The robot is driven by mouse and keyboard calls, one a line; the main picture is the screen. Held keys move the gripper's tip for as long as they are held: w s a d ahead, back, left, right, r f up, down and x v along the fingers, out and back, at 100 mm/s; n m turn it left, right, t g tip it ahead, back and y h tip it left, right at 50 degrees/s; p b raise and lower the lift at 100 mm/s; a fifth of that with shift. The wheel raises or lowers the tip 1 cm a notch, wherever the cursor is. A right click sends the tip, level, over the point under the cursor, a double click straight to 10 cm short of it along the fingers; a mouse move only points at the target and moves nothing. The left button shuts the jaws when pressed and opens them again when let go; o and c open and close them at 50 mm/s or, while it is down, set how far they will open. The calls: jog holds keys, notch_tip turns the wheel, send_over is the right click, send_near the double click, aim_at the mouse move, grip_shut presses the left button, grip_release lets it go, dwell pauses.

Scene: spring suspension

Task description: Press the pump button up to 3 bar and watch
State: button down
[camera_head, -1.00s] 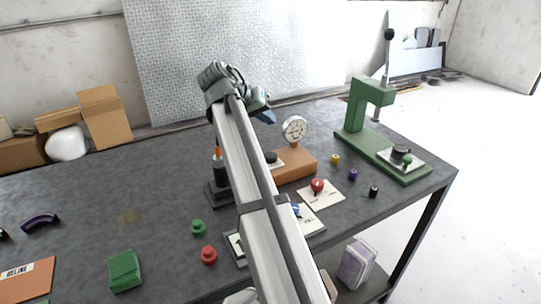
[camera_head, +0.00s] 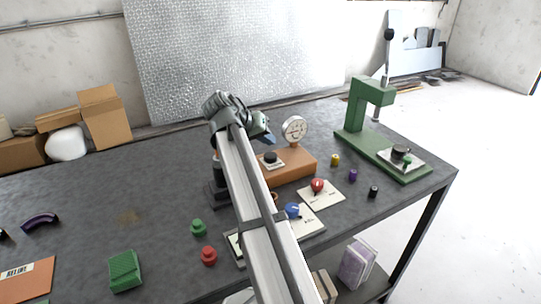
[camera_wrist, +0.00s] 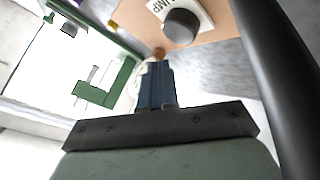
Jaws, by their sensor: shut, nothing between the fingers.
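The pump button (camera_head: 271,158) is a dark round knob on a pale plate on the orange-brown pump block (camera_head: 296,168). In the wrist view the grey button (camera_wrist: 181,27) stands on a white plate lettered "UMP". A round gauge (camera_head: 295,130) with a white face stands at the block's back; its reading is too small to tell. My gripper (camera_head: 268,139) is above and behind the button in the head view. In the wrist view its blue fingers (camera_wrist: 156,72) are together and empty, apart from the button.
A green press (camera_head: 360,125) stands at the right. Red (camera_head: 317,185) and blue (camera_head: 292,210) knobs sit on pale plates in front of the block. Small yellow, purple and black pieces lie to the right. My arm hides part of a dark stand (camera_head: 217,193).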

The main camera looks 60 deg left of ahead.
aim_at(273, 154)
jog(key=shift+f, duration=0.9)
jog(key=shift+f, duration=0.2)
dwell(1.3)
jog(key=shift+f, duration=0.25)
jog(key=shift+f, duration=0.8)
dwell(1.5)
jog(key=shift+r, duration=1.25)
jog(key=shift+r, duration=2.5)
